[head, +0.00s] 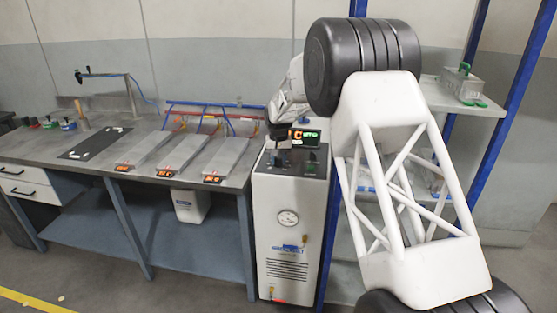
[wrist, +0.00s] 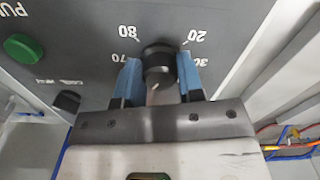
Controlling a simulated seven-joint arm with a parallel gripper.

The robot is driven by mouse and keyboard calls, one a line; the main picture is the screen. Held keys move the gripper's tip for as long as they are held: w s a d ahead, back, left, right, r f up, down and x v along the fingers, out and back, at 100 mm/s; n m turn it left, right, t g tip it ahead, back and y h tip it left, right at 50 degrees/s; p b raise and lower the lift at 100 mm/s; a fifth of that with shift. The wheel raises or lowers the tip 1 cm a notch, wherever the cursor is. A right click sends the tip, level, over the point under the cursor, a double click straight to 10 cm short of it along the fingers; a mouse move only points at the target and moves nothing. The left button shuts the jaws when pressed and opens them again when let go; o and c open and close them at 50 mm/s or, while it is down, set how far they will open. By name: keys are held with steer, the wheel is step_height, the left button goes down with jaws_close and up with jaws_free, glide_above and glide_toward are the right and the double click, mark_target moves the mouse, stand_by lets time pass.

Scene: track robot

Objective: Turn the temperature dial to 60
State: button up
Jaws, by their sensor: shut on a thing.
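The black temperature dial (wrist: 157,62) sits on a dark panel, with 80 and 70 printed to its left and 20 and 30 to its right, upside down in the wrist view. A small pale mark shows on its lower part; its exact reading cannot be told, and the lower numbers are hidden by my gripper. My gripper (wrist: 159,78) has its two blue fingers closed on the dial's sides. In the head view, my gripper (head: 279,137) is over the top panel of the white machine (head: 287,205); the dial is not clear there.
A green button (wrist: 23,47) and a black knob (wrist: 67,102) are on the panel, left of my gripper. A lit display (head: 305,136) stands at the panel's back. A workbench (head: 100,163) with several metal plates is to the left, and shelves (head: 455,98) are to the right.

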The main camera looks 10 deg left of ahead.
steer(key=shift+m, duration=1.3)
steer(key=shift+r, duration=0.1)
steer(key=o, duration=0.9)
steer(key=shift+r, duration=3.85)
